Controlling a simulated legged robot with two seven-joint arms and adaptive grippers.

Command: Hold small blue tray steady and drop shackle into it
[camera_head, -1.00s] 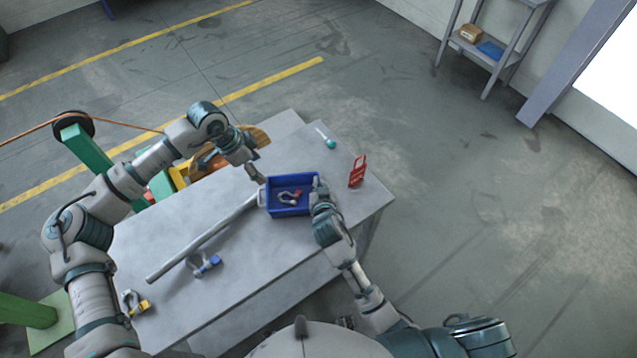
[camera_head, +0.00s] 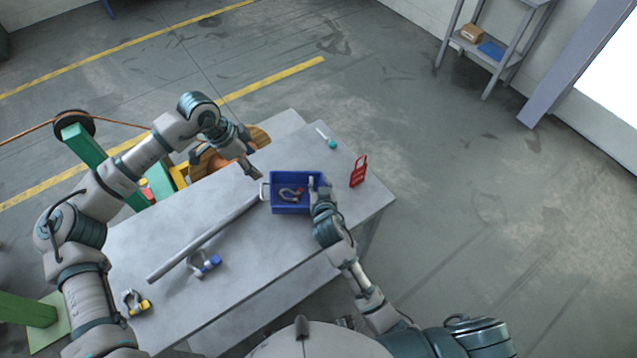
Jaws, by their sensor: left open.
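The small blue tray (camera_head: 296,209) is on the grey table near its right end. A grey shackle with a reddish pin (camera_head: 291,194) lies inside it. My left gripper (camera_head: 257,174) is open and empty, just off the tray's upper left corner above the table. My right gripper (camera_head: 318,183) is at the tray's right wall and overlaps its rim. Its fingers are too small and hidden to show whether they are closed on the wall.
On the table (camera_head: 180,310) lie a long grey bar (camera_head: 205,238), a blue-pinned shackle (camera_head: 205,264), a yellow-pinned shackle (camera_head: 136,302), a red piece (camera_head: 358,171) and a teal-ended tool (camera_head: 327,139). Machinery with a green post (camera_head: 85,145) stands at the left.

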